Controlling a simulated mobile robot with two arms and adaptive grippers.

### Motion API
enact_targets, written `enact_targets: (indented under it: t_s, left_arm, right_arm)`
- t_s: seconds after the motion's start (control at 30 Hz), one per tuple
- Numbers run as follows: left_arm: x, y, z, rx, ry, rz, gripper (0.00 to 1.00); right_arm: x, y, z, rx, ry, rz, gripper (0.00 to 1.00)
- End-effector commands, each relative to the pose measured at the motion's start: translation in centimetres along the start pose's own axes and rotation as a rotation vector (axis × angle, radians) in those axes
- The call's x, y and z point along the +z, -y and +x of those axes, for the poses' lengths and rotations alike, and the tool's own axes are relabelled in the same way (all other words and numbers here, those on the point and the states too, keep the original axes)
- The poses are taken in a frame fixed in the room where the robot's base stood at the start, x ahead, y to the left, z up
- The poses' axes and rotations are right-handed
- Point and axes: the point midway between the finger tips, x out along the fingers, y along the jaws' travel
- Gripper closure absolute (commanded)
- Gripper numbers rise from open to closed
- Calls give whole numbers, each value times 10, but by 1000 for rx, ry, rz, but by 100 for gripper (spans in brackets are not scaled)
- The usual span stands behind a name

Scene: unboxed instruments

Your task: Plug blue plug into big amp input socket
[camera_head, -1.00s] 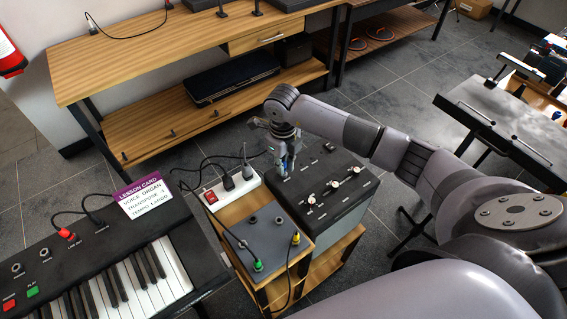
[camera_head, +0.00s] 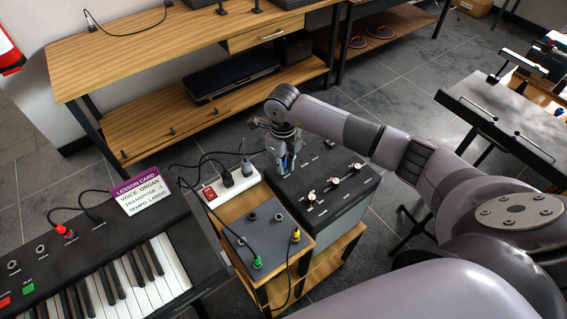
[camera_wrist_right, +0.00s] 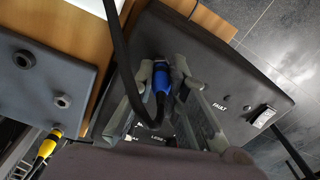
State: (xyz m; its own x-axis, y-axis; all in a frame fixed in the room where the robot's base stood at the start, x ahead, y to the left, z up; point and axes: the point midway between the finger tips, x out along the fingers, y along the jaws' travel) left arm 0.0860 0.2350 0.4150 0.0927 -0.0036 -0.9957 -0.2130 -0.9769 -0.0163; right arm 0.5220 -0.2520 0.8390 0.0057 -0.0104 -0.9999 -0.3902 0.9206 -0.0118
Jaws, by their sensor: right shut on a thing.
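The plug's tip points at the dark top of the amp (camera_wrist_right: 225,65). The amp's input socket is hidden behind the plug and fingers, so I cannot tell whether the tip is inside it. A black cable (camera_wrist_right: 122,60) loops from the plug. My left gripper is not in view.
A grey pedal box (camera_head: 262,238) with a green plug (camera_head: 257,262) and a yellow plug (camera_head: 295,236) stands left of the amp. A white power strip (camera_head: 231,187) lies behind it. The keyboard (camera_head: 120,255) is at the left.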

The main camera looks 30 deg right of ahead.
Motion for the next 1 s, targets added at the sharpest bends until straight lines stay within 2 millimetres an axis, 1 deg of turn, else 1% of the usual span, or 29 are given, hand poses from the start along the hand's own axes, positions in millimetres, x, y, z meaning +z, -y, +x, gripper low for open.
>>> enact_targets:
  t_s: [0.07, 0.27, 0.3, 0.63, 1.0]
  left_arm:
    - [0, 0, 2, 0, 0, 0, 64]
    - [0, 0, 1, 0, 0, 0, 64]
    - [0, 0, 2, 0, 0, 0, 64]
    - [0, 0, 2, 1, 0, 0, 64]
    - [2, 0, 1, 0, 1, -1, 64]
  right_arm:
    - [0, 0, 4, 0, -2, 0, 100]
    - [-1, -1, 4, 1, -4, -1, 100]
    - [-1, -1, 4, 1, -4, -1, 85]
    - [-2, -1, 5, 1, -7, -1, 64]
    - [-1, 0, 3, 0, -3, 0, 64]
